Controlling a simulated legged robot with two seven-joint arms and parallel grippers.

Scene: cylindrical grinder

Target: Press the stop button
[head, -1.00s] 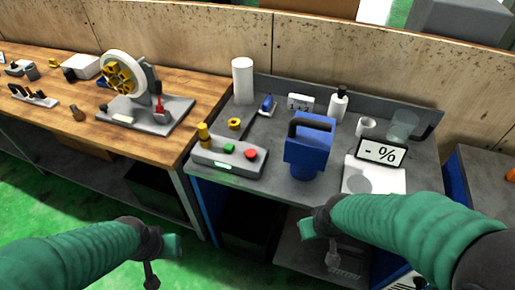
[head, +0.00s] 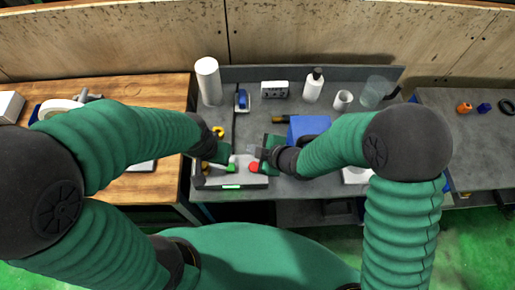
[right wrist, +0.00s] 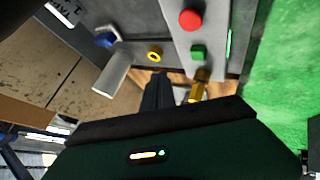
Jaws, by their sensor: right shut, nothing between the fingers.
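The red stop button (head: 253,167) sits on the right part of the grey control box (head: 258,182). It also shows at the top of the right wrist view (right wrist: 190,19). A green button (head: 231,168) is to its left on the same box. My right gripper (head: 255,152) is shut and empty, just behind the red button in the head view, with no contact visible. In the right wrist view its closed fingers (right wrist: 157,85) show below the buttons. My left gripper (head: 217,156) hangs over the left end of the box; its fingers are too hidden to read.
A blue container (head: 308,127) stands right of the box, partly behind my right arm. A yellow ring (head: 218,131), a white cylinder (head: 208,82), a blue-handled item (head: 242,99) and a white bottle (head: 313,86) are behind. The grey bench between them is partly clear.

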